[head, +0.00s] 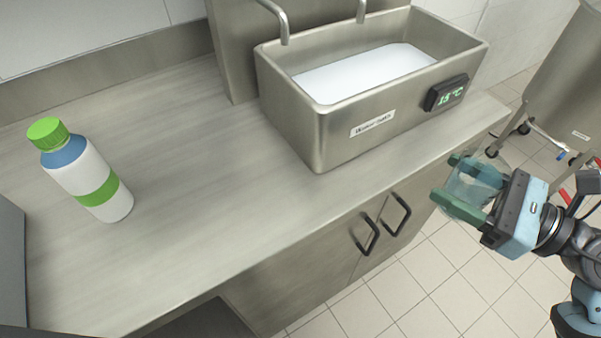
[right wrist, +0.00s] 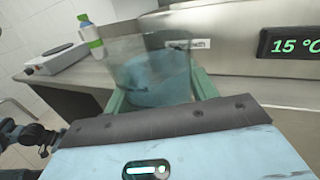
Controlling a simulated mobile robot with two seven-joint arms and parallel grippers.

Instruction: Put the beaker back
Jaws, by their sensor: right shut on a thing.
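My right gripper (head: 456,181) is shut on a clear glass beaker (head: 473,183) at the right of the head view. The green fingers lie on either side of the beaker. It is held in the air in front of the counter's edge, over the tiled floor. In the right wrist view the beaker (right wrist: 155,75) stands between the fingers, and its lower part looks bluish. I cannot tell whether it holds liquid. My left gripper is not in view.
A steel water bath (head: 335,135) with a 15 °C display (head: 446,93) stands at the counter's back right. A green-capped bottle (head: 88,180) stands at the left. The counter (head: 215,200) between them is clear. A wheeled steel vessel (head: 570,90) stands on the floor at the right. A flat device (right wrist: 57,58) shows in the right wrist view.

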